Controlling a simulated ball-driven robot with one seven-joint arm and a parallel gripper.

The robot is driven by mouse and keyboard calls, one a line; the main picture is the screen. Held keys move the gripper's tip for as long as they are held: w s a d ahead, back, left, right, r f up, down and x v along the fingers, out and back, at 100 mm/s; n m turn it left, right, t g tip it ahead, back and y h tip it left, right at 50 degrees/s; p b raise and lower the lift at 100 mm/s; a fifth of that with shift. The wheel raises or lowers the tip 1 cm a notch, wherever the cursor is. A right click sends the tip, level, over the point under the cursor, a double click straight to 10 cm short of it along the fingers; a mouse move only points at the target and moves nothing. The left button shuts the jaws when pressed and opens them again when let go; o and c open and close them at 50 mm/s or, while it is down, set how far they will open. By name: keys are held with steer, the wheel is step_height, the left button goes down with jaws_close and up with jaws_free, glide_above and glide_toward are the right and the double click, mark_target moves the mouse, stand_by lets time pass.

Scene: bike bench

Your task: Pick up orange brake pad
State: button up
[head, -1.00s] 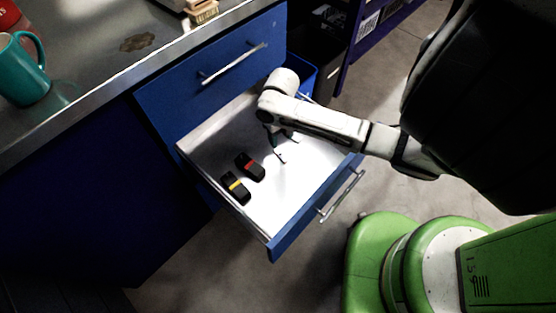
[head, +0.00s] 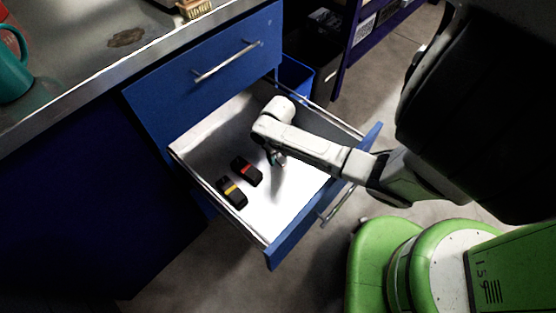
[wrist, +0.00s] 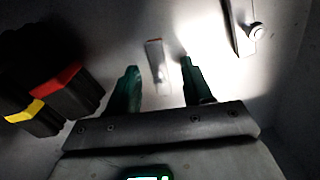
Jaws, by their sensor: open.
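My gripper (head: 277,158) is over the open drawer's floor, fingers pointing down. In the wrist view my gripper (wrist: 159,66) is open, its two green fingers apart with nothing held. A small, narrow, pale piece with an orange-red end (wrist: 157,62) lies on the drawer floor between and beyond the fingertips. It may be the orange brake pad, but it is too small and dim to be sure. In the head view my arm and gripper hide that spot. A black block with a red band (head: 247,171) and a black block with a yellow band (head: 231,193) lie left of my gripper.
The blue drawer (head: 297,238) is pulled out; its walls surround my gripper. A metallic piece with a round end (wrist: 240,32) is at the upper right of the wrist view. A teal mug (head: 12,72) stands on the bench top (head: 75,62). The drawer's front half is mostly bare.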

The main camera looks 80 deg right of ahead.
jaws_close()
stand_by(0.5)
